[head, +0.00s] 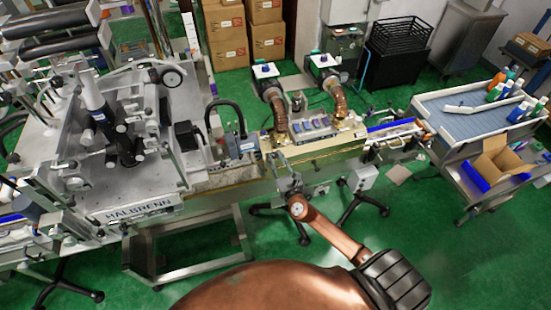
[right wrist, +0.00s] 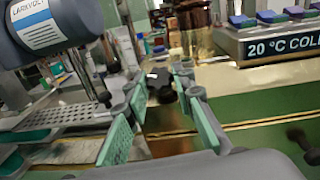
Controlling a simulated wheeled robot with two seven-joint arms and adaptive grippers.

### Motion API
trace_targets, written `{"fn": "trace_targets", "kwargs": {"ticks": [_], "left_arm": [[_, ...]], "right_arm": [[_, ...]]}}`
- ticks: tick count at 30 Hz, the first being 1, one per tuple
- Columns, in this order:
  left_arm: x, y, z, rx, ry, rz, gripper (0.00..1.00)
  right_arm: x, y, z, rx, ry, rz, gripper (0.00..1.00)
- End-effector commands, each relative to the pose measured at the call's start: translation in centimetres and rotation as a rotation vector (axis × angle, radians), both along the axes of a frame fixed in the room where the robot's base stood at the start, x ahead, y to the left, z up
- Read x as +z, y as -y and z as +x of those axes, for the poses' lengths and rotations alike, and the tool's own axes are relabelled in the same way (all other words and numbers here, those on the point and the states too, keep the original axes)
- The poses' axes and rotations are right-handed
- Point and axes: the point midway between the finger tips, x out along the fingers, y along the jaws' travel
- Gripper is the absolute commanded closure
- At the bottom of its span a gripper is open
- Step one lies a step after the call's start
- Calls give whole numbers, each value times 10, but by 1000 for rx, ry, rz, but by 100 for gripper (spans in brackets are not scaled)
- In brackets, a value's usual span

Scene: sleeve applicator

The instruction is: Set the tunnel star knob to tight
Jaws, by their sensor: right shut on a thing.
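My right gripper (head: 281,163) reaches up to the front edge of the machine line, near its middle, in the head view. In the right wrist view, its two green-padded fingers (right wrist: 163,100) are closed in on a small dark knob (right wrist: 160,82), which sits between their tips. I take this for the tunnel star knob; its lobes and any tight mark are too small to read. In the head view the knob is hidden by the gripper or too small to make out. My left gripper is not in view.
Another dark knob (right wrist: 304,146) is at the lower right. The green floor (head: 215,250) before the line is partly clear.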

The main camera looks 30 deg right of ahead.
Motion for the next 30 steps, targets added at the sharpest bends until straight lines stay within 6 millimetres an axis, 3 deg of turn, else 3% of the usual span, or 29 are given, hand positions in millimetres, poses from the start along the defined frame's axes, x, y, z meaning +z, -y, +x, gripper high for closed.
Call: {"fn": "trace_targets", "kwargs": {"ticks": [11, 30], "left_arm": [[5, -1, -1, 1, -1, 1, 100], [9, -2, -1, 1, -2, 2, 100]], "right_arm": [[0, -3, 0, -85, 15, 68, 100], [1, -10, 4, -539, 96, 410, 100]]}}
